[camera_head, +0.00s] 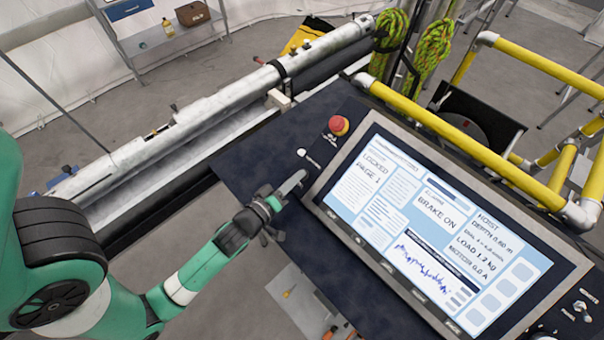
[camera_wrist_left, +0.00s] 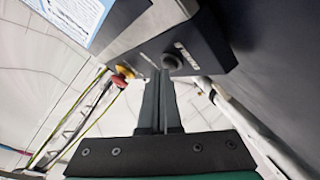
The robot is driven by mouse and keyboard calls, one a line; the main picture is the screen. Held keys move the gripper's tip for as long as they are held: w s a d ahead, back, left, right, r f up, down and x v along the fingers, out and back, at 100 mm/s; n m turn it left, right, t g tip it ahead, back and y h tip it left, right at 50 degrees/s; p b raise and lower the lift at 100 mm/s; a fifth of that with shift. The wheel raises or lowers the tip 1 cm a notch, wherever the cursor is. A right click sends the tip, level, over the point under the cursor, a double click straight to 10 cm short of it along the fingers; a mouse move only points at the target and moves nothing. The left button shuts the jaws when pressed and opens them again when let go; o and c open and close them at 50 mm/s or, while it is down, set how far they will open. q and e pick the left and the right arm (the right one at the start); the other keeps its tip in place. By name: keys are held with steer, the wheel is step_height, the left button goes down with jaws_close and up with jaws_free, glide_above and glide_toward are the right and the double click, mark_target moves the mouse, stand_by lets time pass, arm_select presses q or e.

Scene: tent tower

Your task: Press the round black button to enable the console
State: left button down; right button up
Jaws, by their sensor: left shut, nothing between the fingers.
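The console (camera_head: 240,165) is a dark slanted panel with a large lit screen (camera_head: 430,220) reading "LOCKED", "PAGE 1" and "BRAKE ON". My left gripper (camera_head: 300,176) is shut and empty, its fingertips over the panel strip left of the screen. In the left wrist view, the shut fingers (camera_wrist_left: 163,75) point at a round dark button (camera_wrist_left: 172,62) on the console face. The tips overlap its lower left edge in that view; I cannot tell whether they touch it. In the head view I cannot make out this button; the gripper may hide it. My right gripper is not in view.
A red mushroom button (camera_head: 340,125) and a small pale round fitting (camera_head: 302,153) sit near the gripper on the panel. Yellow railings (camera_head: 440,125) stand behind the console. Switches (camera_head: 580,306) sit at its far right. A white tube (camera_head: 200,115) runs behind left.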

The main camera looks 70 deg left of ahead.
arm_select(q)
steer(key=shift+w+f, duration=0.1)
steer(key=shift+f, duration=0.05)
stand_by(0.4)
steer(key=shift+s+d+r+p, duration=0.1)
steer(key=shift+s+r+p, duration=0.3)
steer(key=shift+r, duration=0.25)
steer(key=s+r+p, duration=0.2)
steer(key=d+r+p, duration=0.1)
steer(key=r, duration=0.1)
steer(key=shift+s, duration=0.4)
stand_by(0.7)
